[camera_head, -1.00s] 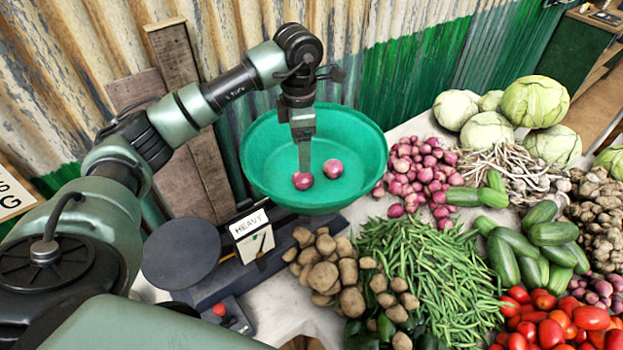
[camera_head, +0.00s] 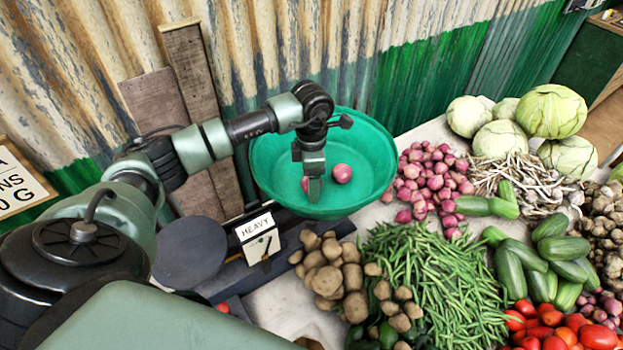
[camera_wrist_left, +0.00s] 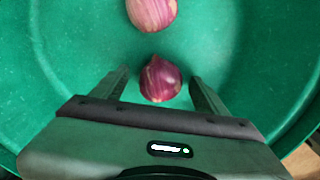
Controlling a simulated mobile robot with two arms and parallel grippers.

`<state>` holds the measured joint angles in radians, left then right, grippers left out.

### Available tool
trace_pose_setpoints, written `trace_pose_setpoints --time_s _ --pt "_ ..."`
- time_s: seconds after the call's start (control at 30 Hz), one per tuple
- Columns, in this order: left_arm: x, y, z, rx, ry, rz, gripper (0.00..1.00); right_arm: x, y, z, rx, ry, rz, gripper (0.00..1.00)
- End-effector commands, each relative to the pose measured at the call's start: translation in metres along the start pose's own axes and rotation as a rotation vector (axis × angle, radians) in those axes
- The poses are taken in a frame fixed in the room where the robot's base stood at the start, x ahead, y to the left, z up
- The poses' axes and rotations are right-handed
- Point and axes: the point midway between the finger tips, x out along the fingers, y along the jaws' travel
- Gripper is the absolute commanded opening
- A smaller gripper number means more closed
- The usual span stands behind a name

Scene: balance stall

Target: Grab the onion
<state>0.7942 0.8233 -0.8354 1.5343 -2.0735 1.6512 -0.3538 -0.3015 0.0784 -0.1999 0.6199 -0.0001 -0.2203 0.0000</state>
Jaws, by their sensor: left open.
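Two red onions lie in the green bowl (camera_head: 375,165) of the scale. One onion (camera_head: 342,173) is plain to see to the right of my left gripper (camera_head: 314,198). The other onion (camera_head: 305,184) is mostly hidden behind the gripper in the head view. In the left wrist view, one onion (camera_wrist_left: 160,79) sits between and just ahead of the open fingers of my left gripper (camera_wrist_left: 160,88), with space on both sides. The second onion (camera_wrist_left: 152,12) lies farther off at the top edge. The left gripper is empty. My right gripper is not in view.
The scale has a dark round plate (camera_head: 190,252) and a "HEAVY" sign (camera_head: 254,226). A corrugated wall (camera_head: 410,50) stands close behind.

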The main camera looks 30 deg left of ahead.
Motion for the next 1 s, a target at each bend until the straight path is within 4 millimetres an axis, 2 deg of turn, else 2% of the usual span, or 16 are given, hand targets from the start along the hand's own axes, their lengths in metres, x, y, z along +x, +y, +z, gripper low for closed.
trace_pose_setpoints --time_s 0.17,0.27,0.4,0.43,0.77,0.87,1.0 --pt "0.001 0.0 0.0 0.0 0.0 0.0 0.74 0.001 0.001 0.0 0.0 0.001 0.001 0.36" --pt "0.001 0.0 0.0 0.0 0.0 0.0 0.51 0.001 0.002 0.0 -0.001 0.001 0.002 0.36" --pt "0.001 0.0 0.0 0.0 0.0 0.0 0.12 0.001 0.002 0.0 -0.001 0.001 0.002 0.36" --pt "0.001 0.0 0.0 0.0 -0.001 0.0 0.08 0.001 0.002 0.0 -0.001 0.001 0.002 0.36" --pt "-0.003 0.001 0.001 -0.001 -0.002 0.001 0.08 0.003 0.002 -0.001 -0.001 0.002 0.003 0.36" --pt "-0.01 0.001 0.001 -0.001 -0.003 0.001 0.08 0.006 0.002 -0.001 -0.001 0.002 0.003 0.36" --pt "-0.03 0.001 0.001 -0.001 -0.005 0.005 0.08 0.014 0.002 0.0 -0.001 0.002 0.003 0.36"
